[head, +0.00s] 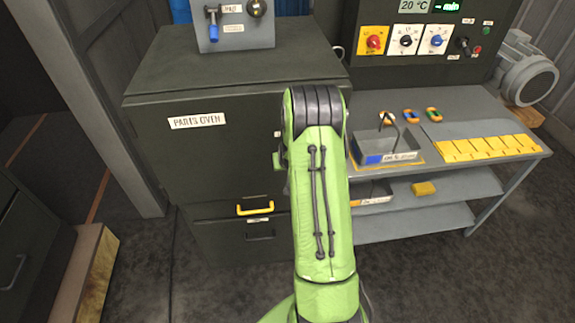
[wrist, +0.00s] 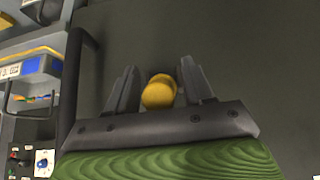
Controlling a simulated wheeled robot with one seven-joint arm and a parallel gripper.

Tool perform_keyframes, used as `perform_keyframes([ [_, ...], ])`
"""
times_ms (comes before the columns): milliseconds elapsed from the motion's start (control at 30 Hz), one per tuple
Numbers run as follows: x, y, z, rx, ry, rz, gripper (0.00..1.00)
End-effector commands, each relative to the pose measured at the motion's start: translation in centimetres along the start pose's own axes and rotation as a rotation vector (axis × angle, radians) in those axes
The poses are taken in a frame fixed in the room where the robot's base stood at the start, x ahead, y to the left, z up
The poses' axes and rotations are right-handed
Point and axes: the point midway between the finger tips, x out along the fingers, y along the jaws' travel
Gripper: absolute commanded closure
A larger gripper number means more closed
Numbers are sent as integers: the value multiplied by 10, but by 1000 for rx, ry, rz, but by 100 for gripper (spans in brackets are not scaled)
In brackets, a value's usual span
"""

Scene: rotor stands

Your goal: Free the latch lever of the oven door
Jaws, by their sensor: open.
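The parts oven (head: 225,155) is a dark cabinet left of centre in the head view, with its door shut. In the wrist view a rounded yellow knob (wrist: 158,92), which looks like the end of the latch lever, stands out from the dark door face (wrist: 225,40). My gripper (wrist: 157,78) is open, with one finger on each side of the knob. I cannot tell whether either finger touches it. A black bar handle (wrist: 82,85) runs left of the gripper in the wrist view. In the head view my green arm hides the gripper and the knob.
A yellow handle (head: 255,208) sits low on the oven front, above a drawer (head: 260,237). A wooden crate (head: 75,270) lies at lower left.

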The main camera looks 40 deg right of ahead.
Motion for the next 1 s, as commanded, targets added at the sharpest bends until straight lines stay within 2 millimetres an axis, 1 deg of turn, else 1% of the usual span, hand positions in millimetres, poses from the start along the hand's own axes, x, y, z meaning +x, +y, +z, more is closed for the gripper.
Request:
perform_keyframes([
  [67,-2,0,0,0,0,0,48],
  [167,-14,0,0,0,1,0,48],
  [267,-39,0,-1,-1,5,-1,48],
  [500,-108,0,-1,0,6,1,48],
  [633,-138,0,-1,0,5,0,48],
  [700,-148,0,-1,0,4,0,48],
  [800,-156,0,0,0,1,0,48],
  [1000,-158,0,0,0,0,0,48],
])
